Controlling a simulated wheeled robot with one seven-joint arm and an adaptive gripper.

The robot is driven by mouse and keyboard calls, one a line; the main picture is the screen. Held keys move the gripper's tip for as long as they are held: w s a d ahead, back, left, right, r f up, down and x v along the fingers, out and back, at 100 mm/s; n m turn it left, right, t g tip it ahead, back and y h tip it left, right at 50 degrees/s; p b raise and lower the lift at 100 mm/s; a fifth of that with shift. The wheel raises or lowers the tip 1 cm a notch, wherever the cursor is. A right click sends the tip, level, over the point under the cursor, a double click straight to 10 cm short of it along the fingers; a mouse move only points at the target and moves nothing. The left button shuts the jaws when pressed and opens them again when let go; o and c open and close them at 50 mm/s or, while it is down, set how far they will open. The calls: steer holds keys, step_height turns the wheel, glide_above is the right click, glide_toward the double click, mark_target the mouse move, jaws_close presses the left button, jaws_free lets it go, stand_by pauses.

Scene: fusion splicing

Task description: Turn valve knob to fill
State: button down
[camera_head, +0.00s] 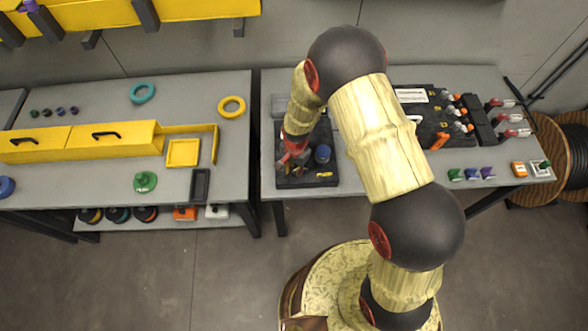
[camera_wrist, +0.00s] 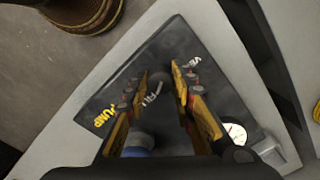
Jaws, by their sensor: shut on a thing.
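The black pump panel (camera_head: 325,143) lies on the grey bench in the head view, under the end of my arm. My gripper (camera_head: 292,162) points down at the panel's left part. In the wrist view my gripper (camera_wrist: 160,76) has its two yellow fingers on either side of a dark round knob (camera_wrist: 158,83), shut on it. White lettering lies beside the knob, too blurred to read for sure. A blue round part (camera_head: 322,154) stands to the right of the gripper; it also shows partly hidden in the wrist view (camera_wrist: 139,142).
A yellow "PUMP" label (camera_wrist: 107,118) and a white dial (camera_wrist: 235,133) are on the panel. In the head view, black equipment (camera_head: 440,112) stands to the right on the bench. A second bench (camera_head: 90,95) with yellow drawers (camera_head: 95,142) is at left.

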mark_target(295, 171)
steer(key=c, duration=1.5)
jaws_free()
steer(key=shift+r, duration=0.1)
step_height(295, 171, up, 12)
steer(key=shift+s+d, duration=0.15)
